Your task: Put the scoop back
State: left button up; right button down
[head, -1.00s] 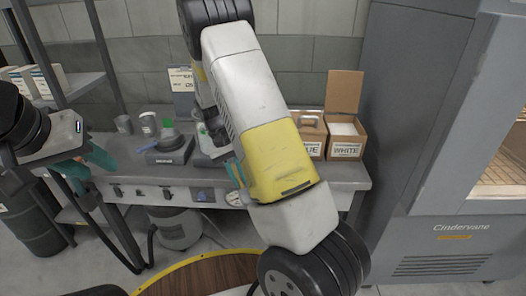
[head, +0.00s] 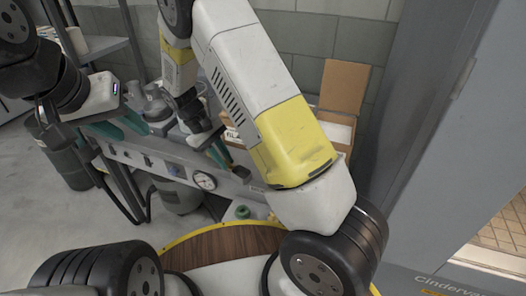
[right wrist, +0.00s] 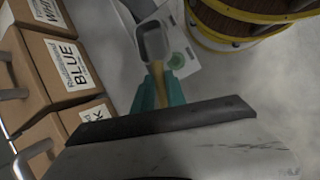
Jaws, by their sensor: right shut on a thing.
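The scoop (right wrist: 152,44) has a grey bowl and a yellowish handle. In the right wrist view my right gripper (right wrist: 160,90) has its teal fingers shut on the handle, with the bowl pointing away beyond the fingertips. In the head view my right gripper (head: 219,150) is in front of the workbench, partly behind my own arm, and the scoop cannot be clearly made out there. My left gripper (head: 117,130) is at the left with its teal fingers apart and empty, over the left part of the bench.
Cardboard boxes labelled WHITE (right wrist: 45,15) and BLUE (right wrist: 68,60) stand in a row beside the right gripper. An open box (head: 343,90) stands at the back of the bench. A grey cabinet (head: 430,120) is at the right.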

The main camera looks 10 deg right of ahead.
jog(key=s+a+n+t, duration=0.1)
jog(key=a+n, duration=0.2)
jog(key=a, duration=0.1)
jog(key=shift+h, duration=0.3)
jog(key=w+d, duration=0.2)
jog(key=d, duration=0.2)
jog(key=w+d+f, duration=0.1)
jog(key=w+d, duration=0.1)
jog(key=d, duration=0.2)
jog(key=w+d, duration=0.2)
jog(key=d, duration=0.2)
jog(key=shift+w+d+f, duration=0.15)
jog(key=shift+d, duration=0.15)
jog(key=shift+w+d+f, duration=0.15)
jog(key=shift+d+f, duration=0.1)
jog(key=shift+f, duration=0.65)
jog(key=shift+w+d+f, duration=0.15)
jog(key=shift+d+f, duration=0.05)
jog(key=shift+f, duration=0.65)
jog(key=shift+f, duration=0.15)
jog(key=c, duration=1.4)
grip_release()
jog(key=shift+o, duration=0.2)
